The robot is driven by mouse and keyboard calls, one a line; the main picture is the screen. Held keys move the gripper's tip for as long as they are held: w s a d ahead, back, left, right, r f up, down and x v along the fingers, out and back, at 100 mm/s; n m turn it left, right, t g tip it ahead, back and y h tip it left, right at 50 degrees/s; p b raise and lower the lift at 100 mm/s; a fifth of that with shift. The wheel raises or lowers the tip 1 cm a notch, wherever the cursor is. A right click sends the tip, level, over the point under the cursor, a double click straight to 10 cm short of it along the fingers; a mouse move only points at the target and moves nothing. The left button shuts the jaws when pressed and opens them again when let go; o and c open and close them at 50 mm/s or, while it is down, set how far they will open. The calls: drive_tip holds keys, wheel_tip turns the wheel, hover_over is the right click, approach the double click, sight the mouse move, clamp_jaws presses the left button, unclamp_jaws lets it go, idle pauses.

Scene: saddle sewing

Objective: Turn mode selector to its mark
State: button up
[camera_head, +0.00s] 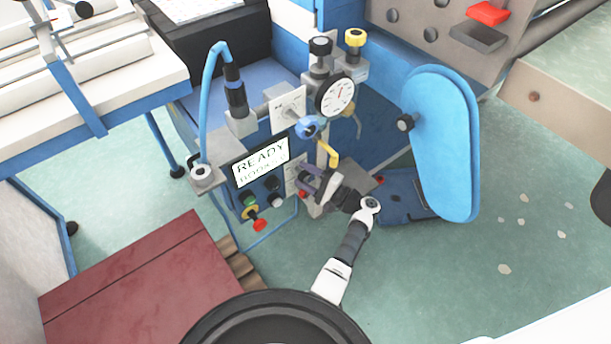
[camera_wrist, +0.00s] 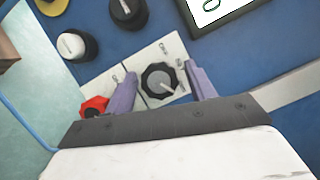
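The mode selector appears to be the dark scalloped knob (camera_wrist: 160,82) with a grey face and a pale pointer, on a white plate (camera_wrist: 171,49) with small markings. In the wrist view its pointer slants toward the lower right. I cannot tell which marking is its target. My gripper (camera_wrist: 160,71) is open, with one purple finger on each side of the knob. Clear gaps show, and the fingers do not visibly touch it. In the head view my gripper (camera_head: 314,187) is at the panel's lower right and hides the knob.
A red knob (camera_wrist: 93,107) sits close outside the left finger. A white-capped knob (camera_wrist: 72,45) and a black knob (camera_wrist: 128,10) are farther up. In the head view, a READY display (camera_head: 261,161), a dial gauge (camera_head: 338,96) and a yellow lever (camera_head: 328,153) crowd the panel.

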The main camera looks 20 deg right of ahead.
drive_tip(key=b+v, duration=0.2)
drive_tip(key=v, duration=1.1)
drive_tip(key=shift+s+d, duration=0.25)
drive_tip(key=shift+s, duration=0.05)
drive_tip(key=shift+s, duration=0.1)
